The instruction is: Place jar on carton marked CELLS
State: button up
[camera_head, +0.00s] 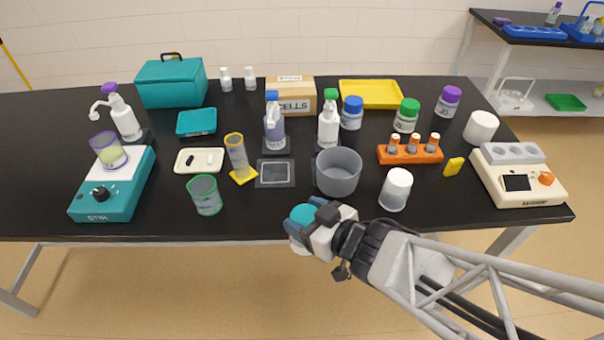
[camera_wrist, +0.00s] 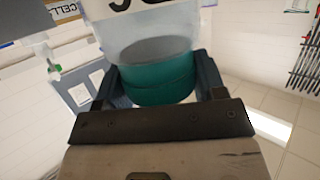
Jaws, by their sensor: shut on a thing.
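The carton marked CELLS (camera_head: 304,87) is a brown cardboard box at the back middle of the black table. Part of its lettering shows at the top left of the wrist view (camera_wrist: 64,8). The jar has a teal lid (camera_head: 303,214) and a pale body, and it appears in front of the table's front edge. My gripper (camera_head: 307,229) is shut on the jar. In the wrist view the teal lid (camera_wrist: 158,82) sits between the two dark fingers (camera_wrist: 157,90), and dark lettering shows on the pale body.

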jog(key=shift+w, duration=0.1)
jog(key=w+r+m+t+h, duration=0.1)
jog(key=w+r, duration=0.2)
jog(key=w, duration=1.1)
jog(key=w+r+m+t+h, duration=0.1)
jog(key=w+r+m+h, duration=0.1)
jog(key=w, duration=1.2)
jog(key=w+r+m+t+h, duration=0.1)
jog(key=w+r, duration=0.2)
jog(key=w, duration=1.1)
jog(key=shift+w+d+r+h, duration=0.3)
jog(key=shift+w+r, duration=0.1)
jog(key=w+a+f, duration=0.1)
jog(key=w+a, duration=0.2)
jog(key=w, duration=1.2)
jog(key=shift+w+f, duration=0.25)
jog(key=shift+w, duration=0.1)
jog(key=shift+f, duration=1.75)
jog(key=shift+f, duration=0.2)
